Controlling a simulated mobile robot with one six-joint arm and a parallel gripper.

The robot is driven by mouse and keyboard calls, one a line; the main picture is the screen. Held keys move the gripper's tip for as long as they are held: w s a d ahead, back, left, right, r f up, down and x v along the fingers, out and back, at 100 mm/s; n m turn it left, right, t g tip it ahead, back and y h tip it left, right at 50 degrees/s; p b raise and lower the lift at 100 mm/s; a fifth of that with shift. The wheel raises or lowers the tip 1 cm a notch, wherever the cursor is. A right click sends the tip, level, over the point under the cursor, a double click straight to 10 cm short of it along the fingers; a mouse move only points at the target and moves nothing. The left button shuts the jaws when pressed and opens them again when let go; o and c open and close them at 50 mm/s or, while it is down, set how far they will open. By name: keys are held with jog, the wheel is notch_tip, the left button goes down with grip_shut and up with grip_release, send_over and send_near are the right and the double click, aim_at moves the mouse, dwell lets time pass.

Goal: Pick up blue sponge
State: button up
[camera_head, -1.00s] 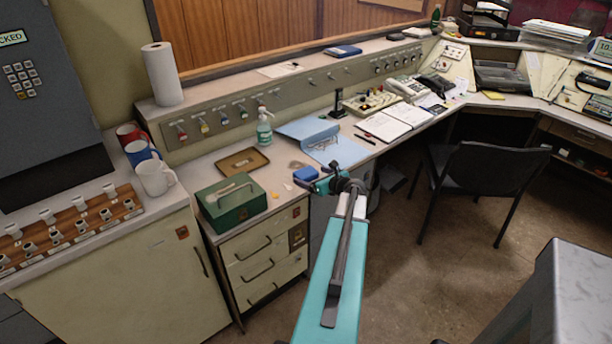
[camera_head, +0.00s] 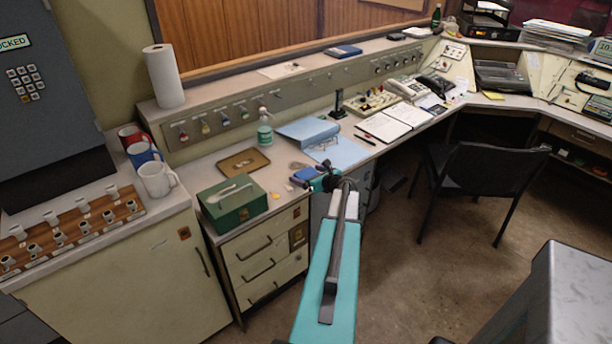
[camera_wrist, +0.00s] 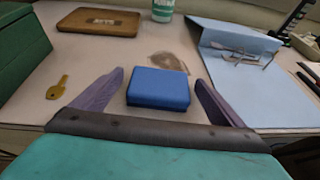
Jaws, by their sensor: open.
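The blue sponge (camera_wrist: 158,88) lies flat on the desk in the wrist view, between the two fingers of my gripper (camera_wrist: 156,98). The fingers are apart, one on each side of the sponge, with a gap to it on both sides. In the head view the sponge (camera_head: 305,174) shows in part at the desk's front edge, and the end of my arm (camera_head: 326,182) hides the rest. I cannot tell the exact height of the fingertips over the desk.
A green cash box (camera_head: 233,203) and a brown tray (camera_wrist: 98,21) are to the left. A brass key (camera_wrist: 57,88) lies left of the fingers. A blue binder (camera_head: 312,133) is to the right. A sanitizer bottle (camera_head: 264,128) stands behind. A chair (camera_head: 487,175) stands right.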

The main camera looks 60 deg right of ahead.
aim_at(307, 174)
jog(key=shift+w+d+f, duration=0.1)
jog(key=shift+w+d, duration=0.05)
jog(key=shift+w, duration=0.15)
dwell(0.4)
jog(key=c, duration=1.1)
jog(key=shift+r+b, duration=0.3)
jog(key=shift+r, duration=0.5)
notch_tip(307, 174, up, 2)
jog(key=s+a+r+b, duration=0.1)
jog(key=s+a+b, duration=0.3)
jog(key=s+a, duration=0.7)
jog(key=shift+s+r, duration=0.2)
jog(key=shift+s, duration=0.15)
